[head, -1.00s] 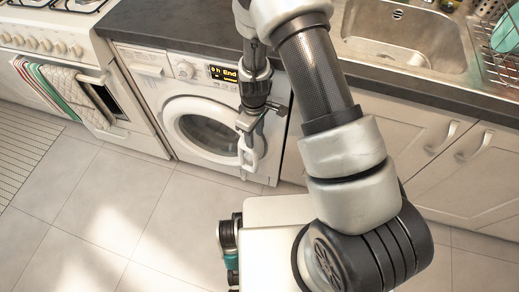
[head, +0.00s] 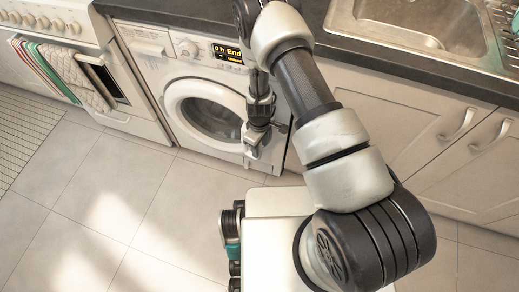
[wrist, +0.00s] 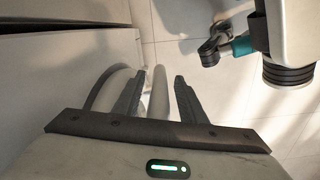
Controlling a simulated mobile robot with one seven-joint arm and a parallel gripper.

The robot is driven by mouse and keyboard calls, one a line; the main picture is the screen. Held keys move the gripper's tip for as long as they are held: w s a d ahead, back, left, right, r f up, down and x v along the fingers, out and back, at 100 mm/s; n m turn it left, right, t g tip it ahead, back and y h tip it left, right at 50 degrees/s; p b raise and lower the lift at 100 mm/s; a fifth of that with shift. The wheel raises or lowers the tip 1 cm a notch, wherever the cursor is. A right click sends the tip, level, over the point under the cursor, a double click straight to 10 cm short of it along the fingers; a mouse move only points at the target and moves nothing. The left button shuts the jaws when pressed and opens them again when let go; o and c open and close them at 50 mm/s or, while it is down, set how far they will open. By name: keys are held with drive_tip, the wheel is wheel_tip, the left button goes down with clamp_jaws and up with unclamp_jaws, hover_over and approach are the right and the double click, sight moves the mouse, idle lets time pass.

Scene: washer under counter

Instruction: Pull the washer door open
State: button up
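The white front-loading washer (head: 160,62) stands under the dark counter. Its round door (head: 178,112) has a white ring and dark glass and looks closed in the head view. My gripper (head: 251,153) is at the lower right of the door, partly hiding the washer front. In the wrist view my gripper (wrist: 157,78) has its two dark fingers apart. A pale upright band, probably the door's rim or handle, shows between them; I cannot tell whether they touch it. A curved part of the door (wrist: 103,88) shows left of the fingers.
A stove (head: 95,25) with towels (head: 75,75) stands left of the washer. Cabinets (head: 410,125) with handles are on the right, under the counter (head: 300,55) and sink (head: 410,25). The tiled floor (head: 130,200) in front of the washer is clear.

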drive_tip(key=shift+f, duration=0.8)
clamp_jaws()
drive_tip(key=shift+s+a, duration=0.15)
